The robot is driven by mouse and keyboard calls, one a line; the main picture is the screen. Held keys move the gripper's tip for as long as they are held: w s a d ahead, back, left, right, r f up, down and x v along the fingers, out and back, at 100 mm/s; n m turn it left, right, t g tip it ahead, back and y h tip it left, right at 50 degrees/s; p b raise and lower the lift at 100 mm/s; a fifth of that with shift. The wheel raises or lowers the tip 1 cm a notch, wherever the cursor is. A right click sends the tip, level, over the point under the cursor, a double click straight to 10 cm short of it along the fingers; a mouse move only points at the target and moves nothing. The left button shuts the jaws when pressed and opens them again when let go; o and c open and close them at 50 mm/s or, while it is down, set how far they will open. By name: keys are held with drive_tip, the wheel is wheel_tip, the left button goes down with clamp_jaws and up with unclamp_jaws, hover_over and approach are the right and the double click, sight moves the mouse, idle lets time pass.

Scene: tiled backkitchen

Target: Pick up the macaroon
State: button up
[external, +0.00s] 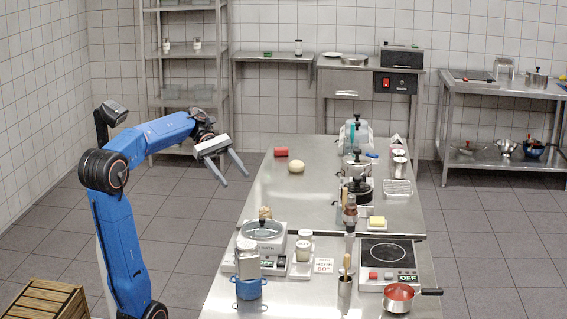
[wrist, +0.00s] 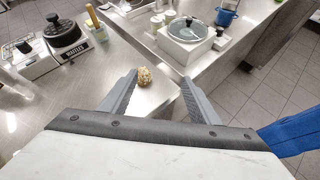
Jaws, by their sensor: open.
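A small, rough, brown-and-cream lump, which looks like the macaroon (external: 265,213), sits near the left edge of the steel table, just behind the pot with the glass lid. In the wrist view the macaroon (wrist: 145,76) shows whole, beyond the fingertips and nearer the left finger. My gripper (external: 235,171) is open and empty, raised in the air left of the table and apart from the macaroon. Its two fingers also show spread wide in the wrist view (wrist: 160,78).
Bare steel (external: 300,205) lies right of the macaroon.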

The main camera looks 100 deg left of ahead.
drive_tip(key=s+a+r+n+t, duration=0.1)
drive_tip(key=s+a+n+t, duration=0.15)
drive_tip(key=a, duration=0.35)
approach(261, 210)
drive_tip(key=shift+n, duration=0.45)
drive_tip(key=w, duration=0.1)
drive_tip(key=w+f, duration=0.2)
drive_tip(key=shift+w+d+f, duration=0.1)
drive_tip(key=shift+w+d, duration=0.2)
drive_tip(key=shift+w, duration=0.1)
drive_tip(key=x, duration=0.3)
drive_tip(key=shift+s+d+f, duration=0.1)
drive_tip(key=shift+f, duration=0.25)
drive_tip(key=shift+w+d+f+y, duration=0.15)
drive_tip(key=shift+w+d, duration=0.05)
drive_tip(key=shift+w, duration=0.2)
drive_tip(key=shift+w+d+f+y, duration=0.15)
drive_tip(key=shift+w+d+f, duration=0.1)
drive_tip(key=shift+w, duration=0.1)
drive_tip(key=c, duration=1.1)
